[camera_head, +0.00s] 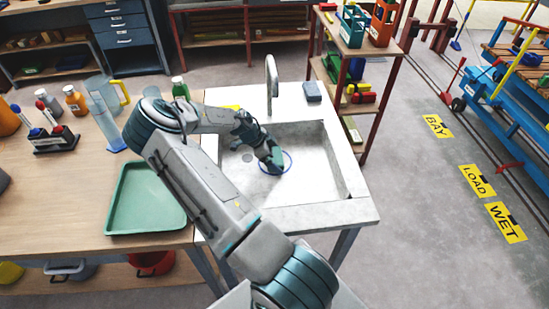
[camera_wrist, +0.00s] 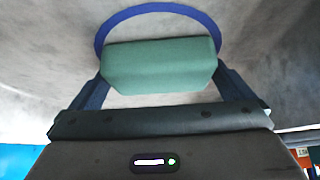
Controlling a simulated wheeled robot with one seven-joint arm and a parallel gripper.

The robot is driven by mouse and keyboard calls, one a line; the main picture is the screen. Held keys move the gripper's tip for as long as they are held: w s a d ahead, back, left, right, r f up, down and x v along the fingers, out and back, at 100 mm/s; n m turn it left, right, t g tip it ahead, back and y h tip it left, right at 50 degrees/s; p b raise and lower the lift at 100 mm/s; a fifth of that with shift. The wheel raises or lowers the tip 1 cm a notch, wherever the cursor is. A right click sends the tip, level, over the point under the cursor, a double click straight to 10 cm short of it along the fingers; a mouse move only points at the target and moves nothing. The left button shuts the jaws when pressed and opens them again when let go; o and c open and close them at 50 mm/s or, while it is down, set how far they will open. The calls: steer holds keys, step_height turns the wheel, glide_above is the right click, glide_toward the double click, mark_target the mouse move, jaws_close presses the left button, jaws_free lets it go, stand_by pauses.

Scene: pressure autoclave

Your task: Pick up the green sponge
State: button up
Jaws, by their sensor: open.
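The green sponge (camera_wrist: 160,66) is a rounded block in the wrist view, in front of a blue ring (camera_wrist: 158,8) that shows around its far side. My gripper (camera_wrist: 160,76) is open, with one dark blue finger on each side of the sponge. The fingertips are close to its left and right ends; whether they touch it I cannot tell. In the head view my gripper (camera_head: 274,163) is down inside the sink (camera_head: 320,165), at the blue ring (camera_head: 289,164). There the sponge is largely hidden by my gripper.
The tap (camera_head: 271,82) stands at the sink's back edge, with a grey-blue block (camera_head: 312,92) to its right. A green tray (camera_head: 145,205) lies on the wooden bench left of the sink. The sink's right half is clear.

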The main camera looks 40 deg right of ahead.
mark_target(281, 155)
steer(key=c, duration=0.8)
steer(key=shift+o, duration=0.2)
steer(key=shift+r, duration=0.1)
steer(key=shift+r+b, duration=0.3)
steer(key=shift+r, duration=0.3)
step_height(281, 155, up, 3)
steer(key=shift+w+f+b, duration=0.1)
steer(key=shift+f+b, duration=0.1)
steer(key=shift+b, duration=0.3)
steer(key=s+r+b, duration=0.1)
steer(key=s+r, duration=0.2)
steer(key=s, duration=0.3)
steer(key=s+d+r+b, duration=0.1)
steer(key=s+r, duration=0.3)
steer(key=s, duration=0.1)
steer(key=shift+s+d, duration=0.15)
steer(key=shift+s, duration=0.25)
